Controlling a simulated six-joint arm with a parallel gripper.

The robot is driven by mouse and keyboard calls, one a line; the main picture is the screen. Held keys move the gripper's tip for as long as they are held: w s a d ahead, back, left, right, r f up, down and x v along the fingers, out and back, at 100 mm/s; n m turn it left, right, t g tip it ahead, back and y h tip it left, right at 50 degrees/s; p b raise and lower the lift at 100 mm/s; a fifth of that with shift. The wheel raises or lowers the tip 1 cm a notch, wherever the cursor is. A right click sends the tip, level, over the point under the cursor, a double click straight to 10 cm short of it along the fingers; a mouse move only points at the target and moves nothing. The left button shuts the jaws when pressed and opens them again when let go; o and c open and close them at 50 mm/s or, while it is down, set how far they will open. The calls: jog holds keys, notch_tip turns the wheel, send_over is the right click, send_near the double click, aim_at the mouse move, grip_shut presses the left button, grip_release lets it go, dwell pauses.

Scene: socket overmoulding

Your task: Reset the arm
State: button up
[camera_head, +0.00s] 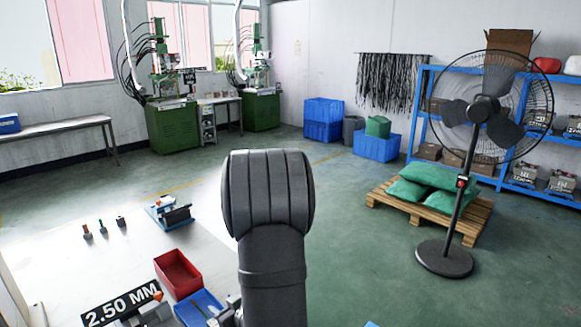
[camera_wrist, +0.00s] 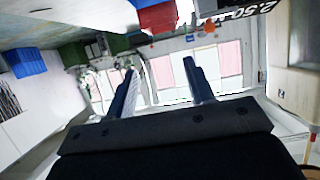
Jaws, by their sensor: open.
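My gripper (camera_wrist: 163,88) shows in the wrist view with its two dark fingers spread apart and nothing between them. The wrist view is upside down and looks across the room toward the windows. In the head view my dark grey arm stands upright in the middle of the picture. It hides part of the floor and the table's right side. The gripper itself cannot be made out in the head view.
A white table (camera_head: 100,255) at lower left holds a red bin (camera_head: 178,274), a blue bin (camera_head: 200,308), a blue fixture (camera_head: 172,213) and several small coloured parts. A black fan (camera_head: 482,110) stands at right near a pallet (camera_head: 470,232) with green sacks. Green machines (camera_head: 173,125) stand behind.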

jog(key=s+a+r, duration=0.1)
jog(key=s+a, duration=0.5)
jog(key=a, duration=0.3)
jog(key=shift+s+a, duration=0.15)
jog(key=shift+r, duration=0.1)
